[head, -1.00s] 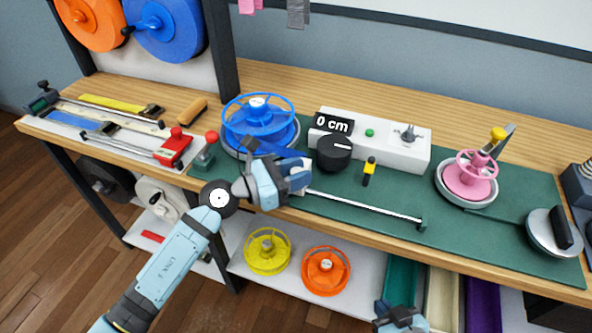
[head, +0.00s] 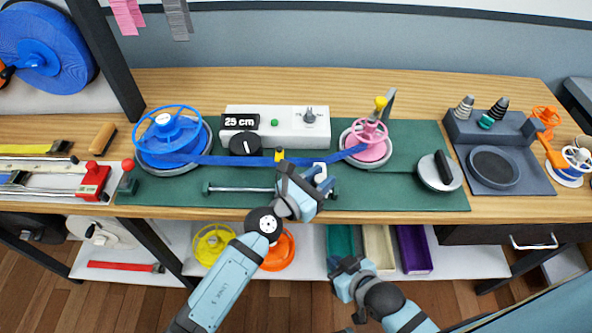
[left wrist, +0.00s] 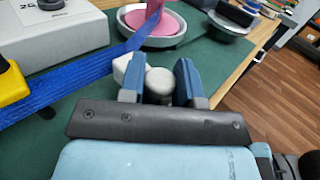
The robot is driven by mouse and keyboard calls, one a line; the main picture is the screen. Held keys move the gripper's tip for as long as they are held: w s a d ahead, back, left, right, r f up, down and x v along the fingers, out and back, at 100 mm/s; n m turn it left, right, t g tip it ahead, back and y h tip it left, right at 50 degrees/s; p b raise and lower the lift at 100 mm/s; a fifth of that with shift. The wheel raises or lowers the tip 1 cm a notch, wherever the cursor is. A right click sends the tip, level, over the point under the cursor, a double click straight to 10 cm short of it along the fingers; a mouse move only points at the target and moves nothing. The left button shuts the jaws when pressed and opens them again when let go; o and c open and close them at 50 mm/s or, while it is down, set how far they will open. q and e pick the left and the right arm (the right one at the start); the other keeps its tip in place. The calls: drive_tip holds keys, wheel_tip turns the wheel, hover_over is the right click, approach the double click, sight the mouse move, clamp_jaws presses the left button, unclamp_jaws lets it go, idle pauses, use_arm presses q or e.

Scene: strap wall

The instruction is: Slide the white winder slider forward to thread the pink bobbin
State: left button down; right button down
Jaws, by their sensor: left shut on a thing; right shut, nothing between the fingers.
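My left gripper (head: 312,180) is shut on the white winder slider (head: 320,169), near the right end of the guide rod (head: 240,190). In the left wrist view the white slider (left wrist: 159,83) sits between the two blue fingers (left wrist: 160,85). The pink bobbin (head: 367,146) stands on its grey round base, just right of and behind the slider. A blue strap (head: 220,159) stretches from the blue reel (head: 168,135) to the pink bobbin; it also shows in the left wrist view (left wrist: 80,82). My right gripper (head: 348,268) is shut and empty, below the bench's front edge.
The white box (head: 290,125) behind the strap has a display reading 25 cm and a black knob (head: 246,143). A yellow-topped black tool (head: 279,155) is by the strap. A grey disc with a black handle (head: 440,171) sits to the right.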

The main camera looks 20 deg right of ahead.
use_arm(q)
drive_tip(key=shift+s+d, duration=0.2)
drive_tip(key=shift+d, duration=0.25)
use_arm(e)
drive_tip(key=shift+s+f, duration=0.2)
drive_tip(key=shift+s, duration=0.25)
use_arm(q)
drive_tip(key=c, duration=0.9)
unclamp_jaws()
drive_tip(key=shift+d, duration=0.2)
drive_tip(key=shift+o, duration=0.2)
use_arm(e)
drive_tip(key=shift+w+d+r, duration=0.1)
use_arm(q)
drive_tip(key=shift+a, duration=0.15)
drive_tip(key=shift+s+a, duration=0.1)
drive_tip(key=shift+a, duration=0.2)
drive_tip(key=v, duration=1.3)
drive_tip(key=shift+s, duration=0.15)
drive_tip(key=shift+d+r, duration=0.1)
use_arm(e)
drive_tip(key=shift+r, duration=0.15)
